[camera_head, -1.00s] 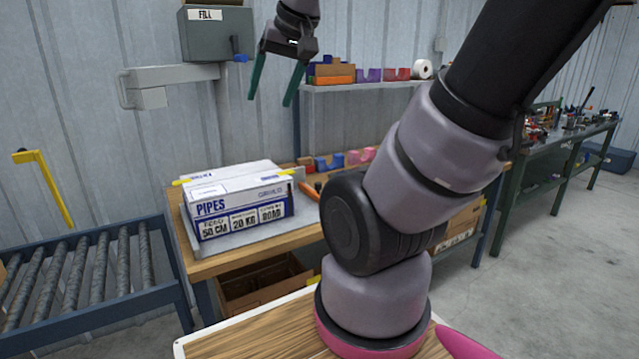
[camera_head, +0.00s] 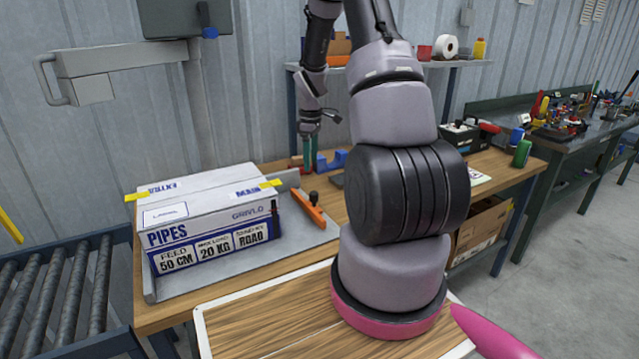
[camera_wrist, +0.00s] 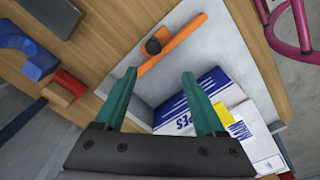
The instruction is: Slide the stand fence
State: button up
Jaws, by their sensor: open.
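The orange bar with a black knob (camera_head: 308,211), apparently the stand fence, lies on the right part of the grey metal stand (camera_head: 190,285). It also shows in the wrist view (camera_wrist: 182,38), beyond my fingertips. The white and blue PIPES box (camera_head: 205,215) sits on the stand, left of the bar. My gripper (camera_head: 309,165) has green fingers and points down over the workbench, behind the bar. In the wrist view my gripper (camera_wrist: 158,78) is open and empty, its fingers apart from the bar and knob.
The wooden workbench (camera_head: 180,312) carries the stand. Blue and red holders (camera_head: 333,160) stand at its back, close to my gripper. A roller conveyor (camera_head: 60,290) is at left. A shelf (camera_head: 470,64) is on the wall behind. The second bench (camera_head: 560,150) at right holds tools.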

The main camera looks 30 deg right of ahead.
aim_at(314, 193)
jog(key=shift+n, duration=0.3)
jog(key=f, duration=0.4)
jog(key=d+f, duration=0.1)
jog(key=f, duration=0.3)
jog(key=w+f, duration=0.1)
jog(key=f, duration=0.3)
jog(key=shift+d+f, duration=0.15)
jog(key=shift+f, duration=0.25)
grip_shut()
dwell(0.5)
